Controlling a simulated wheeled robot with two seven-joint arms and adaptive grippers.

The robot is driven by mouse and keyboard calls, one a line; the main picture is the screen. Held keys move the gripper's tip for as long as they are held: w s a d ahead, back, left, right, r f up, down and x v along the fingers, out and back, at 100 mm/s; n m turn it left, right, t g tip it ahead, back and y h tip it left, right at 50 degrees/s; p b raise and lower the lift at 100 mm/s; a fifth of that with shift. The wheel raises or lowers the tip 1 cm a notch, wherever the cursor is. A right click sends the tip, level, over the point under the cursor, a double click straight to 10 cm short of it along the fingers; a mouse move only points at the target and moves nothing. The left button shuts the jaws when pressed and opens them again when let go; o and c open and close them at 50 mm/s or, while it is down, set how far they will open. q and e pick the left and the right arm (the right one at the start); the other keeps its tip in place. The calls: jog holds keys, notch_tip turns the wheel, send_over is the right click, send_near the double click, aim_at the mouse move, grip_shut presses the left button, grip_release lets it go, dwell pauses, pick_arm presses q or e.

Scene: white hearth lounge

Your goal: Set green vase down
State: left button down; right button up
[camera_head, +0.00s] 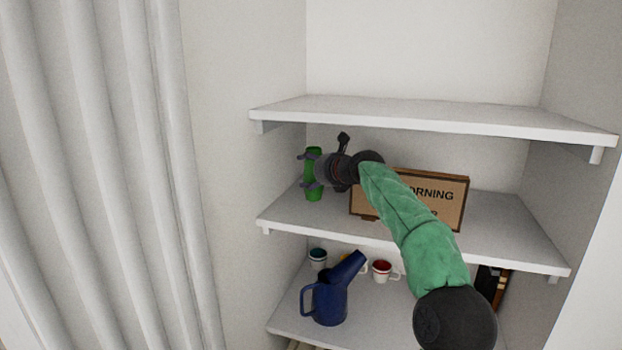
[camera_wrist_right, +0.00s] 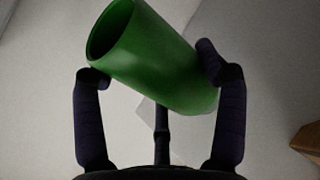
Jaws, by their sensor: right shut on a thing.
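The green vase (camera_head: 314,189) is at the left end of the middle shelf (camera_head: 500,236) in the head view. My right gripper (camera_head: 310,171) reaches in from the right and is shut on the vase around its body. The vase looks about upright there, with its base at or close to the shelf; I cannot tell if it touches. In the right wrist view the vase (camera_wrist_right: 155,60) lies between the two dark fingers of the gripper (camera_wrist_right: 153,77), its open mouth at the upper left. My left gripper is not in view.
A brown sign (camera_head: 450,190) stands on the middle shelf, partly behind my right arm. An upper shelf (camera_head: 430,113) is close above. On the lower shelf (camera_head: 290,318) are a blue watering can (camera_head: 330,302), a teal cup (camera_head: 317,258) and a red-lined cup (camera_head: 382,271). The middle shelf's right part is clear.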

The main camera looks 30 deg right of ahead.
aim_at(311, 182)
jog(key=shift+f, duration=1.7)
jog(key=shift+f, duration=0.1)
jog(key=o, duration=1.3)
jog(key=shift+f, duration=0.1)
jog(key=shift+r, duration=0.2)
jog(key=shift+s, duration=0.3)
jog(key=b+v, duration=0.3)
jog(key=v, duration=0.8)
jog(key=shift+s+r, duration=0.1)
jog(key=shift+s, duration=0.15)
